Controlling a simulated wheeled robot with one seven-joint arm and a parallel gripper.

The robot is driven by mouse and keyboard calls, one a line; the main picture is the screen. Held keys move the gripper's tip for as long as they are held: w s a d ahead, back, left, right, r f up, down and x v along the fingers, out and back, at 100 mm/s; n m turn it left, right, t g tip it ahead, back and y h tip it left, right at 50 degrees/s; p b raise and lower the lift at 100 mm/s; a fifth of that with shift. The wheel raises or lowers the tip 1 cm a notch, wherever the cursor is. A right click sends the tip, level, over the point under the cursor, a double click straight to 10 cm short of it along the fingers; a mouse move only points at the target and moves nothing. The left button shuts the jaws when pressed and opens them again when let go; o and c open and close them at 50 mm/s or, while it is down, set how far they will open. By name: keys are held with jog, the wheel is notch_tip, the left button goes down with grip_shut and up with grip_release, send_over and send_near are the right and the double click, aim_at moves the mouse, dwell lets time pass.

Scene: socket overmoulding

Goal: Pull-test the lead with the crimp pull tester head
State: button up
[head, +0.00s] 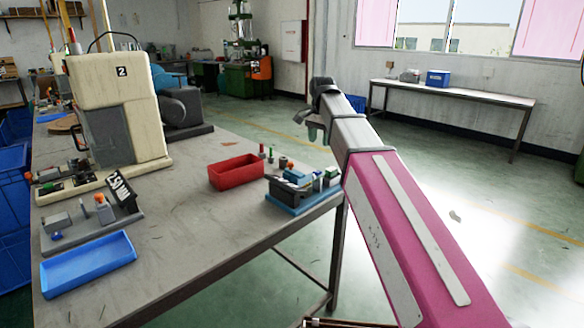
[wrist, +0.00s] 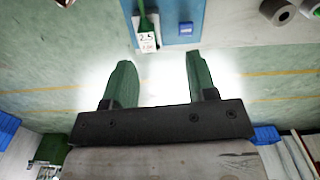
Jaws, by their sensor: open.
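A small bench device on a blue base (head: 290,207), with blue, white and green parts on top, stands at the table's right corner; it may be the pull tester, but I cannot tell for sure. My gripper (wrist: 159,62) is open and empty, its two green fingers apart. In the head view, my gripper (head: 313,124) hangs beyond the table's right side, partly hidden by my arm. In the wrist view, a green part with a white label (wrist: 147,40) reading 2.5 lies ahead of the fingers, not touching them. I cannot make out the lead.
A red bin (head: 236,172) stands left of the device, with small coloured pegs (head: 270,155) beside it. A cream machine marked 2 (head: 117,105) and a blue tray (head: 88,264) are further left. The table's (head: 190,240) front middle is clear.

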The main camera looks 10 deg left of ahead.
jog(key=r+n, duration=0.2)
send_over(290, 162)
notch_tip(290, 162, down, 11)
jog(key=shift+r, duration=0.1)
jog(key=shift+c, duration=0.3)
